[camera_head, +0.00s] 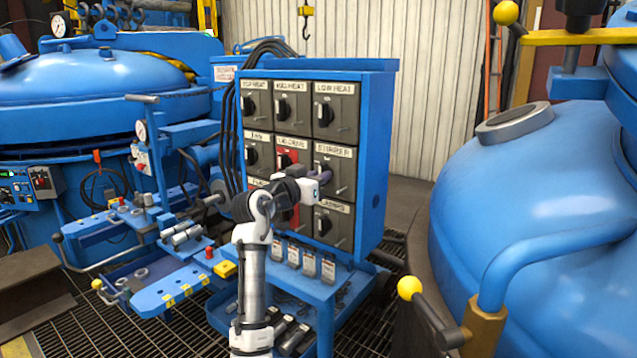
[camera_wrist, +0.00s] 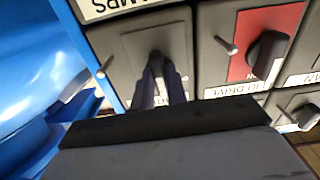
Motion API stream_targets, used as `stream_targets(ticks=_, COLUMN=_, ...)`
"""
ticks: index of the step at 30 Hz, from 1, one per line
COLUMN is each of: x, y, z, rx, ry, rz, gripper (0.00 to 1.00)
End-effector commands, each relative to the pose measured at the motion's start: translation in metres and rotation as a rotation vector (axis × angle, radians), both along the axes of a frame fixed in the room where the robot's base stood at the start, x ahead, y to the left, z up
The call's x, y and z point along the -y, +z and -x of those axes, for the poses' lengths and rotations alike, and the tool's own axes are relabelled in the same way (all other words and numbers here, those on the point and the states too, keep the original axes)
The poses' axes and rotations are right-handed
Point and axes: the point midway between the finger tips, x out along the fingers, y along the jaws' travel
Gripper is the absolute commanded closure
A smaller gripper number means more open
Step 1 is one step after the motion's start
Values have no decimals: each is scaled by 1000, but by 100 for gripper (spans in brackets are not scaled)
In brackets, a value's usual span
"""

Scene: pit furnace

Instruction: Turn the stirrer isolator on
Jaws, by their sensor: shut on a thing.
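The stirrer isolator (camera_head: 345,167) is a grey box marked "STIRRER" in the right column, middle row of the blue switch cabinet. My gripper (camera_head: 322,178) is at its front, and its body hides part of the face. In the wrist view, which is turned upside down, the isolator's grey face (camera_wrist: 128,54) shows with its dark rotary handle (camera_wrist: 156,60). The two fingers of my gripper (camera_wrist: 160,84) are shut on this handle. The handle stands roughly upright in that view; its on or off mark is hidden.
Similar isolators surround it: LOW HEAT (camera_head: 335,112) above, the red LID DRIVE (camera_head: 289,155) to the left and LAMPS (camera_head: 333,226) below. LID DRIVE also shows in the wrist view (camera_wrist: 282,22). A large blue vessel (camera_head: 540,200) stands at right.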

Motion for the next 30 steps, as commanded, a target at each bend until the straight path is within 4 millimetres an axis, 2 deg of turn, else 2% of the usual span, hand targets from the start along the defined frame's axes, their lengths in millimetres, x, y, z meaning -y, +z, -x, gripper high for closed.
stream_targets(ticks=19, x=0, y=-1, z=0, rx=28, ry=0, rz=-44, gripper=100)
stream_targets(ticks=20, x=0, y=-1, z=0, rx=28, ry=0, rz=-44, gripper=84)
stream_targets(ticks=24, x=0, y=-1, z=0, rx=29, ry=0, rz=-43, gripper=66)
stream_targets(ticks=30, x=0, y=0, z=0, rx=29, ry=0, rz=-42, gripper=64)
